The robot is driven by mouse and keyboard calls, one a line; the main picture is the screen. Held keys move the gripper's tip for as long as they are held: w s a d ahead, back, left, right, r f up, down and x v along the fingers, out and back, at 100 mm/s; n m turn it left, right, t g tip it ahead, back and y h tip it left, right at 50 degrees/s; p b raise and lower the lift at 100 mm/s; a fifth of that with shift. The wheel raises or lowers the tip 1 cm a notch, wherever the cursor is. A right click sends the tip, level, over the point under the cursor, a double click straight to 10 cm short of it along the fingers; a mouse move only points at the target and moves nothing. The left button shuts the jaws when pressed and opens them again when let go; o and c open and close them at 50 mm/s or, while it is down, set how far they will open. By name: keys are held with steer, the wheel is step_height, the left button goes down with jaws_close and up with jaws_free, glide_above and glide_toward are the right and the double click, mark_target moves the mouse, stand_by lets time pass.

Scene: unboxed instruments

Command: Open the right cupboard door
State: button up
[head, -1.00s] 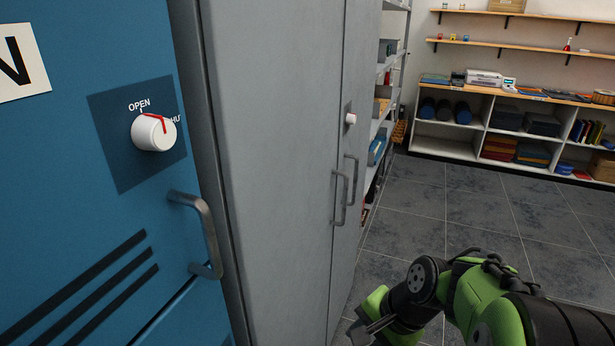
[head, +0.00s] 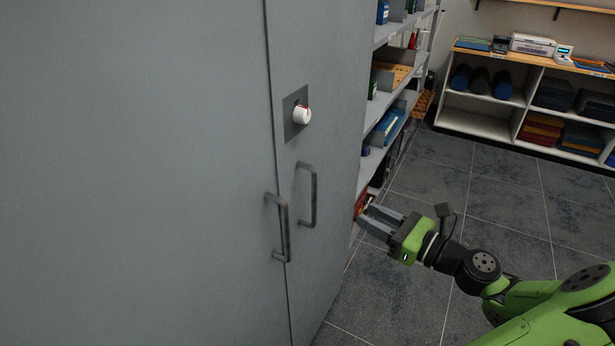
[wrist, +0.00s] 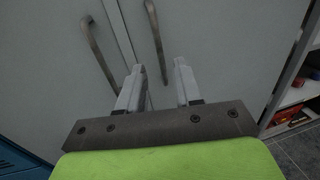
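The grey cupboard has two closed doors that meet at a vertical seam. The right cupboard door (head: 325,90) has a vertical bar handle (head: 308,195) and, above it, a white knob (head: 301,115) on a dark plate. The left door (head: 140,170) has its own bar handle (head: 281,228). My gripper (head: 369,219) is open and empty, in front of the cupboard and to the right of both handles in the head view. In the wrist view the open fingers (wrist: 158,85) point at the doors, with the right door's handle (wrist: 156,40) beyond them, apart from the fingers.
Open shelves (head: 395,100) with boxes stand right beside the cupboard. A low shelf unit (head: 485,122) with rolls and boxes stands at the back wall. The tiled floor (head: 400,290) in front is clear. A blue surface (wrist: 20,160) shows at the wrist view's lower left.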

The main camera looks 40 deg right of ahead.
steer(key=w+a+b, duration=0.2)
steer(key=w+b, duration=0.1)
steer(key=w, duration=1.2)
steer(key=shift+w+a+b, duration=0.15)
steer(key=shift+a+b, duration=0.25)
steer(key=shift+r, duration=0.1)
steer(key=shift+c, duration=0.4)
jaws_close()
